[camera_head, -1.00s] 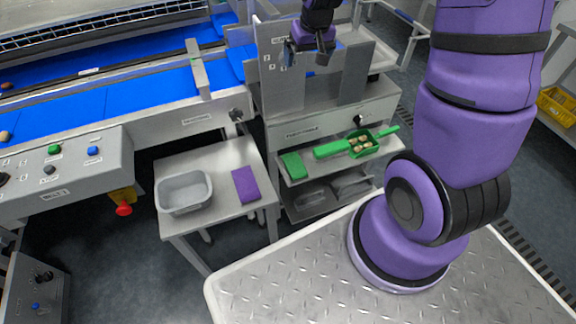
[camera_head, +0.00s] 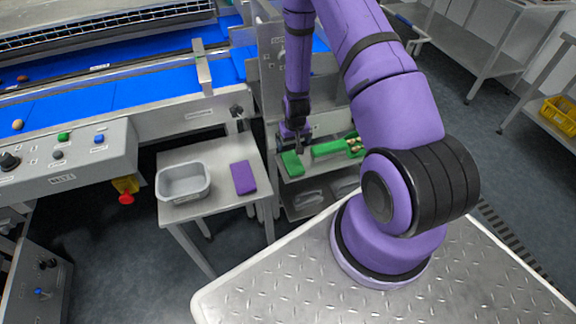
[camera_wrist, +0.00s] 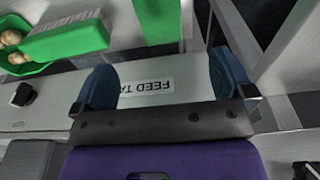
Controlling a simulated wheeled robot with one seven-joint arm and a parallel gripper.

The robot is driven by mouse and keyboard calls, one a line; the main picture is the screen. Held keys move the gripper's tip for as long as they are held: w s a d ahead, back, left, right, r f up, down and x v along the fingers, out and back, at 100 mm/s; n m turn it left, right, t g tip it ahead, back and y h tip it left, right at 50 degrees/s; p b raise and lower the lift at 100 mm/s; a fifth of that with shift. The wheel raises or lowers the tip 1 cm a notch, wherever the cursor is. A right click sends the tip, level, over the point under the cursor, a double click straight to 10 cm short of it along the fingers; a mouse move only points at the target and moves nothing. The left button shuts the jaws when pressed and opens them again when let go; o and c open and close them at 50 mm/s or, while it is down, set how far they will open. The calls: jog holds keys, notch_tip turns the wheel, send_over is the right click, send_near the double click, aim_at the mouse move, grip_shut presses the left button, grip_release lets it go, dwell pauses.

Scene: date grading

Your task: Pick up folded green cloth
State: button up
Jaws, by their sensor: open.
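In the wrist view, the cloth (camera_wrist: 160,21) shows at the top, beyond the open blue fingers (camera_wrist: 163,78). Nothing is between the fingers but the view of the feed table's labelled front. I cannot tell the exact height above the cloth.
A side table (camera_head: 218,208) to the left carries a grey bin (camera_head: 183,184) and a purple folded cloth (camera_head: 243,178).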

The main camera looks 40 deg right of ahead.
aim_at(292, 161)
jog(key=shift+w+d+f, duration=0.1)
jog(key=shift+w+f, duration=0.1)
jog(key=shift+f, duration=2.75)
jog(key=shift+w+d+f, duration=0.1)
jog(key=shift+w+f, duration=0.1)
jog(key=shift+f, duration=2.7)
jog(key=shift+c, duration=0.2)
jog(key=c, duration=1)
